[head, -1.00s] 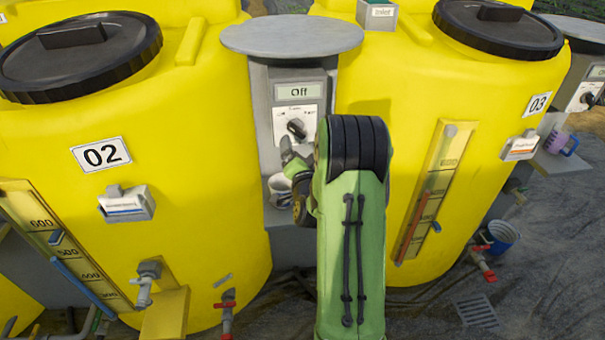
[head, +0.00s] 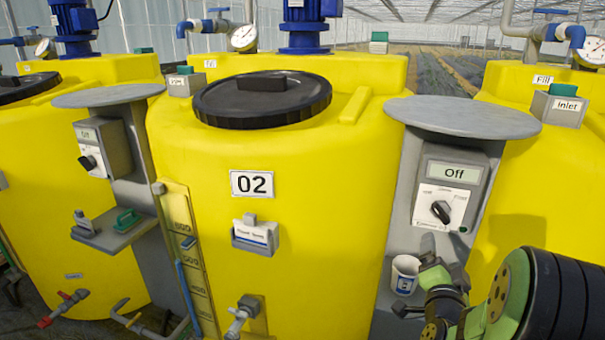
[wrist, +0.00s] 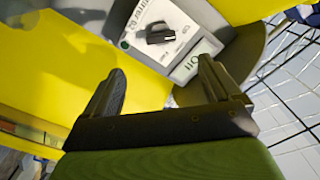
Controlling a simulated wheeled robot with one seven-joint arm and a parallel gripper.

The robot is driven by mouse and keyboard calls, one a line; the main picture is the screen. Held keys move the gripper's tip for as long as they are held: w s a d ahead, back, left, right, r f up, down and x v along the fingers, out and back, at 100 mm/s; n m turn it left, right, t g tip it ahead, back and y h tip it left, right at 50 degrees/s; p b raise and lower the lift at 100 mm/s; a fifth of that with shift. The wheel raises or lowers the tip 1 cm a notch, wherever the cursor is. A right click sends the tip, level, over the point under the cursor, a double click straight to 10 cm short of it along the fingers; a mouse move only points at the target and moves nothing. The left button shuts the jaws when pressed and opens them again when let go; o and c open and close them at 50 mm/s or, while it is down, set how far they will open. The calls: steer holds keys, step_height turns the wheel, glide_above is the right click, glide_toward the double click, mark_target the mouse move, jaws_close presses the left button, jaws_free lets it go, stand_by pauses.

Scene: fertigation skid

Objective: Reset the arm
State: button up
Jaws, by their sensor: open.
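My gripper (head: 428,258) is at the lower right of the head view, in front of the post under the grey round table and just below the control box (head: 447,190). In the wrist view my gripper (wrist: 162,82) shows its two dark fingers spread well apart with nothing between them. Beyond them the control box's black knob (wrist: 160,33) and display (wrist: 194,62) appear upside down. In the head view the display (head: 455,172) reads "Off" above the black knob (head: 441,211). The fingers look clear of the box, but the exact gap cannot be told.
A white mug (head: 404,274) stands close to the left of my gripper. Yellow tank 02 (head: 330,210) fills the middle, with a label holder (head: 255,236) and a tap (head: 243,312). The grey round tabletop (head: 462,117) overhangs the control box. Another yellow tank (head: 510,170) is at the right.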

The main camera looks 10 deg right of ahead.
steer(key=a+r+n+g+y, duration=0.15)
steer(key=a+n+y, duration=0.7)
steer(key=a, duration=0.85)
steer(key=s+a+n+g+y+p, duration=0.1)
steer(key=s+a+n+g, duration=0.35)
steer(key=s, duration=0.65)
steer(key=s+a+n+g+y, duration=0.1)
steer(key=s+a+n+g, duration=0.3)
steer(key=s, duration=0.6)
step_height(320, 180, up, 13)
steer(key=m+p, duration=0.1)
steer(key=p, duration=1.2)
steer(key=shift+w+a+r+t+p, duration=0.2)
steer(key=shift+t+p, duration=0.1)
steer(key=shift+p, duration=0.1)
steer(key=shift+h, duration=0.25)
